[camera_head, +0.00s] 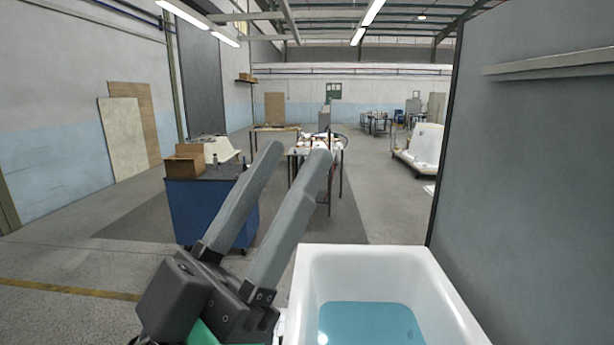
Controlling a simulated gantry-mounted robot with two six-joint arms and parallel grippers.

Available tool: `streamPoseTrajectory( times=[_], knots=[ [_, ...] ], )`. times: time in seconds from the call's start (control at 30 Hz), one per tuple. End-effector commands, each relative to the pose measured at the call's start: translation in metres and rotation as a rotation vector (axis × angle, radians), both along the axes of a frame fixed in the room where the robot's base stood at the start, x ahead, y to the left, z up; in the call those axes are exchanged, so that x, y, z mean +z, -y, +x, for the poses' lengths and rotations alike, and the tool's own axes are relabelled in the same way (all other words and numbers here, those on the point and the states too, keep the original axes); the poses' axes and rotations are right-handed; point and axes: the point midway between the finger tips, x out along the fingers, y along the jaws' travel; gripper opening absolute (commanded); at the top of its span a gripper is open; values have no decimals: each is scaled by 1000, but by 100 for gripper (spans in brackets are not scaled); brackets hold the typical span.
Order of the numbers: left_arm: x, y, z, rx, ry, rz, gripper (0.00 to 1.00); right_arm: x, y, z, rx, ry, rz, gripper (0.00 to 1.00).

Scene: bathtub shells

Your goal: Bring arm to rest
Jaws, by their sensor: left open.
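My left gripper (295,153) rises from the lower left with its two long grey fingers pointing up and away. The fingers are apart with nothing between them. It is beside the left edge of a white bathtub shell (452,292), close to its rim in the picture. The tub has a blue floor or fill, and its near end is cut off by the frame. My right gripper does not show.
A blue cabinet (185,213) with a cardboard box (185,160) on top stands behind the gripper. Work tables stand farther back. A grey wall panel (540,180) closes off the right side. Another white shell (427,145) sits on a cart. Floor at left is open.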

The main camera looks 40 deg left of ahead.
Motion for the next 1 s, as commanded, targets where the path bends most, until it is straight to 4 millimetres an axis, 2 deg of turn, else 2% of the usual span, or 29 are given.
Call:
streamPoseTrajectory(
  times=[0.17, 0.27, 0.4, 0.7, 0.83, 1.0],
  knots=[
    [42, -1, 0, 4, 0, 1, 49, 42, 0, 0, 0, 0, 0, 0],
    [86, -1, 0, 4, 0, 1, 49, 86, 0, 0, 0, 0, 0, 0],
    [158, -1, 0, 4, 0, 1, 49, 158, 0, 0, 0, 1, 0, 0],
    [301, -1, 0, 5, 0, 1, 49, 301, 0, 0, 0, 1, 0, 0],
    [334, -1, 0, 5, 0, 1, 49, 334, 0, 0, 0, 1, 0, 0],
    [335, -1, 1, 6, -1, 1, 49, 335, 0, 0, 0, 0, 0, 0]
  ],
)
